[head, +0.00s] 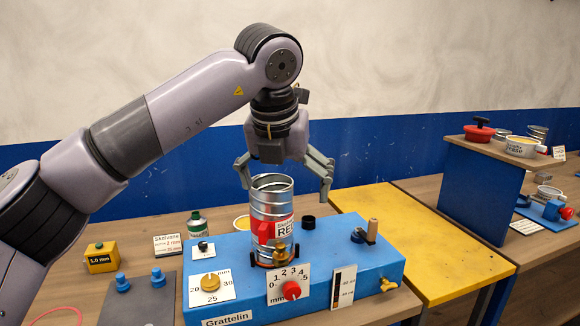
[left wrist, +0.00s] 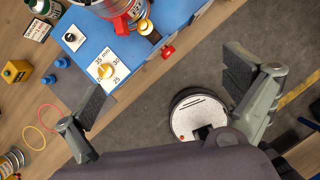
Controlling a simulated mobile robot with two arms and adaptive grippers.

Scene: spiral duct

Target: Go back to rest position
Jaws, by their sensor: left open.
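My left gripper (head: 287,178) is open above the spiral duct (head: 272,210), a silver ribbed metal tube with a red and white label. The duct stands upright on the blue machine (head: 225,247), between the spread fingers in the head view. In the left wrist view the open fingers (left wrist: 165,95) have nothing between them, and only the lower part of the duct (left wrist: 116,8) shows at the top edge. I cannot tell whether any finger touches the duct. My right gripper is not in view.
The blue machine carries dials, a red knob (head: 291,290) and a wooden-handled lever (head: 372,230). A yellow table (head: 400,235) lies to the right. A blue wall band runs behind.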

